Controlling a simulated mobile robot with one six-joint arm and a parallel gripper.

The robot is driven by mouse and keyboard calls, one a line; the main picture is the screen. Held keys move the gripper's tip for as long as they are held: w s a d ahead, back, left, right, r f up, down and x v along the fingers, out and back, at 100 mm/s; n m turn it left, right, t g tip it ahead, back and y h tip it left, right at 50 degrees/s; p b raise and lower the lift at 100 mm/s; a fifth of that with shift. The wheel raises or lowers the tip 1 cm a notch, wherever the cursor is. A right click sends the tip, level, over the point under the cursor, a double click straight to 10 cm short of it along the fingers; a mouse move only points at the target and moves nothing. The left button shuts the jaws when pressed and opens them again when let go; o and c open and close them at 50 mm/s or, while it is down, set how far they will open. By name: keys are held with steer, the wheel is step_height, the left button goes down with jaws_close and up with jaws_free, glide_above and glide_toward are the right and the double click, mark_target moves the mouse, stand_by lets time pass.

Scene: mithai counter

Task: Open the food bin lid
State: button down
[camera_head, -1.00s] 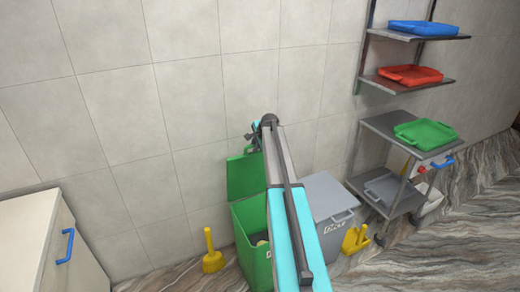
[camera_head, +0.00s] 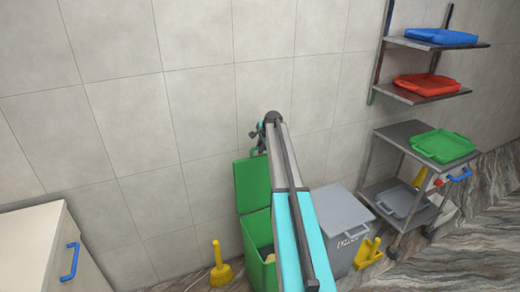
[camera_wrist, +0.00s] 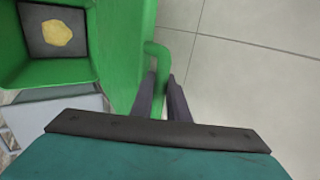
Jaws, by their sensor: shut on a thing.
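The green food bin (camera_head: 258,238) stands on the floor against the tiled wall, partly hidden behind my arm. Its green lid (camera_head: 252,184) is raised and stands about upright at the back of the opening. My gripper (camera_head: 259,138) is at the lid's top edge. In the wrist view my gripper (camera_wrist: 162,95) is shut on the lid's green handle (camera_wrist: 157,55), with a dark finger on either side of the bar. The wrist view also shows the bin's open inside (camera_wrist: 12,40), with a dark grey surface and a yellow lump (camera_wrist: 58,34) in it.
A closed grey bin (camera_head: 342,212) stands right of the green one. A yellow brush (camera_head: 220,268) and a yellow dustpan (camera_head: 368,253) are on the floor beside the bins. A metal trolley (camera_head: 400,135) and wall shelves (camera_head: 430,46) with trays are at right; a cabinet (camera_head: 35,245) is at left.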

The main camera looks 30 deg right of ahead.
steer(key=shift+a, duration=0.15)
steer(key=c, duration=1.7)
jaws_free()
steer(key=shift+s, duration=0.1)
steer(key=b+v, duration=0.4)
steer(key=v, duration=1)
steer(key=shift+r, duration=0.1)
steer(key=shift+w, duration=0.2)
